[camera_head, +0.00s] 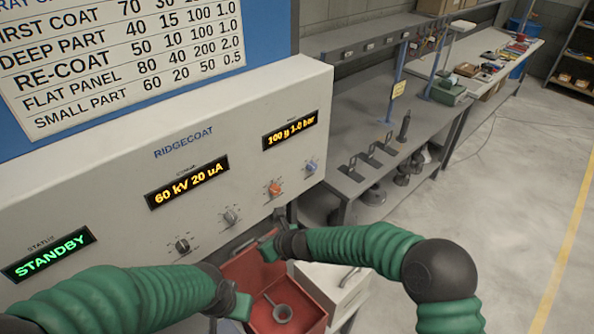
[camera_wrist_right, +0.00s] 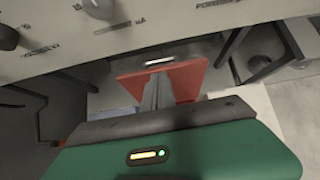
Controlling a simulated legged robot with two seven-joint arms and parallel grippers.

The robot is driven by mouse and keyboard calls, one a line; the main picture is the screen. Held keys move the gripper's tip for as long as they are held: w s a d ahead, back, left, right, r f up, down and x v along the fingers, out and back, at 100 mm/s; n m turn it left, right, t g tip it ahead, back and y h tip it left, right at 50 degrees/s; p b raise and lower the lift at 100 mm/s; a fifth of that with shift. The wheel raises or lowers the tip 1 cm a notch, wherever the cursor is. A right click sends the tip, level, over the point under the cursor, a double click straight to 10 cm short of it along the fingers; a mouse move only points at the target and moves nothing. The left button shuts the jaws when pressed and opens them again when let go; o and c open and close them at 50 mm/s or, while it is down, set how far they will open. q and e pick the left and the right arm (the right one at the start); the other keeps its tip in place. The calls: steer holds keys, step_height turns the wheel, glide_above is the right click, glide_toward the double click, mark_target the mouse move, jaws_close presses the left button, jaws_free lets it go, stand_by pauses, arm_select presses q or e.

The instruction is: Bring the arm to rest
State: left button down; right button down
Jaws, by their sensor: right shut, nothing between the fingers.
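My right gripper (camera_head: 268,246) is at the end of the green-sleeved arm from the right, just below the front of the control panel (camera_head: 120,185) and over the back part of a red bin (camera_head: 250,268). In the right wrist view its fingers (camera_wrist_right: 157,90) are together with nothing between them, and the red bin (camera_wrist_right: 190,80) lies beyond them. My left gripper (camera_head: 238,303) is at the bin's left side; its fingers are not clear. The panel displays read STANDBY, 60 kV 20 uA and 100 g 1.0 bar.
A grey ring-ended part (camera_head: 280,311) lies in the red bin. A white box (camera_head: 335,285) stands right of it. Panel knobs, including an orange knob (camera_head: 274,188), sit close above the right gripper. A grey bench (camera_head: 350,115) stands behind; open floor (camera_head: 520,190) is at right.

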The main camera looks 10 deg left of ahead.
steer(key=s+d+f+n+h+b, duration=0.1)
steer(key=s+d+f+n+b, duration=0.15)
steer(key=d+n, duration=0.35)
steer(key=s+d+f+n+h+b, duration=0.1)
steer(key=s+d+f+n+b, duration=0.2)
steer(key=d, duration=0.5)
steer(key=s+d+f+n+h+b, duration=0.1)
steer(key=s+d+n+b, duration=0.1)
steer(key=d+n+b, duration=0.5)
steer(key=s+d+f+n+g+h+b, duration=0.1)
steer(key=s+d+n, duration=0.3)
steer(key=s+d, duration=0.4)
steer(key=s+d+f+n+g+h+b, duration=0.1)
steer(key=s+d+n, duration=0.4)
steer(key=d, duration=0.5)
step_height(320, 180, down, 3)
steer(key=s+h+b, duration=0.1)
steer(key=s+h, duration=0.1)
steer(key=shift+s+d+r+g, duration=0.2)
steer(key=shift+s+g, duration=0.1)
steer(key=shift+s, duration=0.1)
